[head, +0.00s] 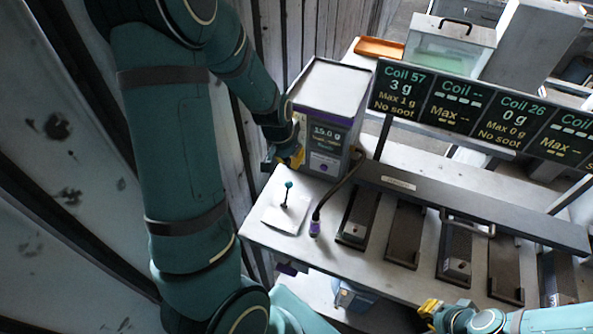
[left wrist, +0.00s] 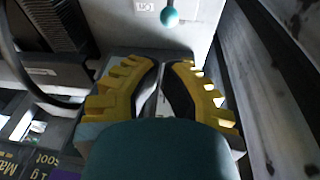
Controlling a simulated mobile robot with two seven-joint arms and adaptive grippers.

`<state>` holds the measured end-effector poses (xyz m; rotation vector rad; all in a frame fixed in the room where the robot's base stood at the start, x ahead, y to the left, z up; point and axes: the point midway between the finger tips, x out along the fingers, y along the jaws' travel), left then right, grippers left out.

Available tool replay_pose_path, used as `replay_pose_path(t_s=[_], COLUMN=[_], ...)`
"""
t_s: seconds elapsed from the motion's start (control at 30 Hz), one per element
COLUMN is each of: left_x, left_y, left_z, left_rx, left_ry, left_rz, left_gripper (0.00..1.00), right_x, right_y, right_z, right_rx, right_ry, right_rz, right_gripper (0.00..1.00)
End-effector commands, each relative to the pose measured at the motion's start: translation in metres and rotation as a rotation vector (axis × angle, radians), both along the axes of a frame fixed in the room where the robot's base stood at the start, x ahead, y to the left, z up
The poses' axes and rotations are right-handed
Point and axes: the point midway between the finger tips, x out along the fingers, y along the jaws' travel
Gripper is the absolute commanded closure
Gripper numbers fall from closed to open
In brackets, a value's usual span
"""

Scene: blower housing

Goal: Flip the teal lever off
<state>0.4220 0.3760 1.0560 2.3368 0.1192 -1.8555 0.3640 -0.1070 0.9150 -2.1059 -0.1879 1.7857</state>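The teal lever (head: 288,186) is a thin dark stem with a teal ball tip, standing up from a white plate (head: 272,214) at the left end of the bench. Its ball also shows at the top of the left wrist view (left wrist: 169,16), ahead of the fingertips and apart from them. My left gripper (head: 297,158) is beyond the lever, beside the grey box. In the left wrist view its yellow fingers (left wrist: 161,66) come close together with nothing held, and look shut. My right gripper (head: 430,307) is low at the bench's front; its finger gap is unclear.
The grey box (head: 330,85) with a 15.0 g display stands close to my left gripper. A purple-tipped wand (head: 315,226) lies right of the plate. Dark coil stands (head: 404,233) and a sign row (head: 457,106) fill the right. A plank wall borders the left.

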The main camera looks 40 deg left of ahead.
Motion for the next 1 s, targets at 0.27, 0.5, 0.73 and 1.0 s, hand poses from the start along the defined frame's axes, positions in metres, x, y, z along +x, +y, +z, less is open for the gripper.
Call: replay_pose_path(t_s=[0.27,0.5,0.73,1.0], left_x=[0.000,0.005,0.015,0.022], left_y=[0.000,-0.001,-0.002,-0.003], left_z=[-0.001,-0.027,-0.067,-0.094], left_rx=[0.000,0.000,-0.001,0.000], left_ry=[0.000,0.003,0.004,0.000], left_rz=[0.001,0.001,0.002,0.001], left_gripper=[1.00,1.00,1.00,1.00], right_x=[0.000,0.000,0.000,0.000], right_y=[0.000,0.000,0.000,0.000], right_z=[0.000,-0.005,-0.009,-0.010], right_rx=[0.000,0.000,-0.001,-0.001], right_ry=[0.000,-0.001,0.000,0.000], right_rz=[0.000,0.000,-0.001,-0.001], right_gripper=[1.00,1.00,1.00,1.00])
